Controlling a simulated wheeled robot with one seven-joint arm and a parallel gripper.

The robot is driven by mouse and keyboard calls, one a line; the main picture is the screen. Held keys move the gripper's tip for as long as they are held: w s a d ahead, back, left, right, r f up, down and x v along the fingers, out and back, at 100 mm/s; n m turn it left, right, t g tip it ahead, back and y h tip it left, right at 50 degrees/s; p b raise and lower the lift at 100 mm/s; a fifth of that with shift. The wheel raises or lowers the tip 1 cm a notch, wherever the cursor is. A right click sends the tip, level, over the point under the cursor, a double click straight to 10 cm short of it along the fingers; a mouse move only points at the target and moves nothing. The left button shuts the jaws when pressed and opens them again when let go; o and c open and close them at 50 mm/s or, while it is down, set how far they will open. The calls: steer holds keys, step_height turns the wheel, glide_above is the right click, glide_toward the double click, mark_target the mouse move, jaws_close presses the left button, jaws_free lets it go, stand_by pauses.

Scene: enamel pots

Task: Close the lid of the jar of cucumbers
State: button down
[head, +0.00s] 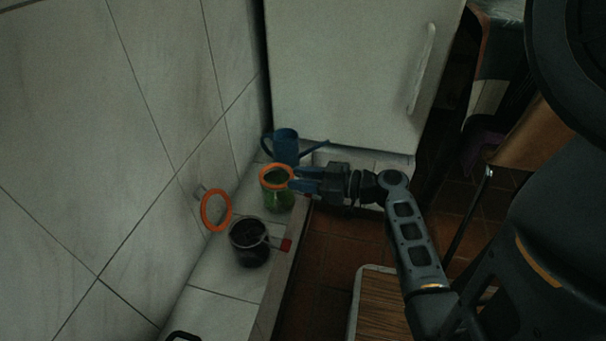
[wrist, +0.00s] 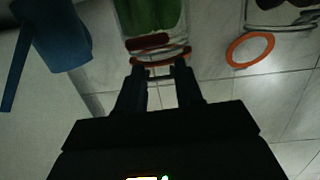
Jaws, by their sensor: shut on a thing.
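The jar of cucumbers (head: 278,198) is clear glass with green contents and stands upright on the ledge. An orange ring (head: 276,174) shows at its top; I cannot tell whether the lid is fully down. My gripper (head: 293,182) reaches in from the right at the height of the jar's rim. In the wrist view, the green jar (wrist: 150,15) is at the top, and the fingertips (wrist: 159,72) are at its orange-ringed edge, shut on what looks like the jar's lid. The exact contact is dark and partly hidden. A red clasp piece shows there.
A second, dark-filled jar (head: 248,250) stands nearer, its orange-ringed lid (head: 216,210) open toward the tiled wall and its red-tipped clasp sticking out right. A blue watering can (head: 284,145) stands behind. A white cabinet (head: 350,70) closes off the back. The floor right of the ledge is lower.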

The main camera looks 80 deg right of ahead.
stand_by(0.3)
steer(key=c, duration=0.7)
jaws_free()
steer(key=s, duration=0.2)
steer(key=s+p, duration=0.1)
steer(key=s, duration=0.2)
steer(key=s+r+p, duration=0.1)
steer(key=s, duration=0.1)
steer(key=shift+s+a, duration=0.25)
steer(key=shift+s, duration=0.1)
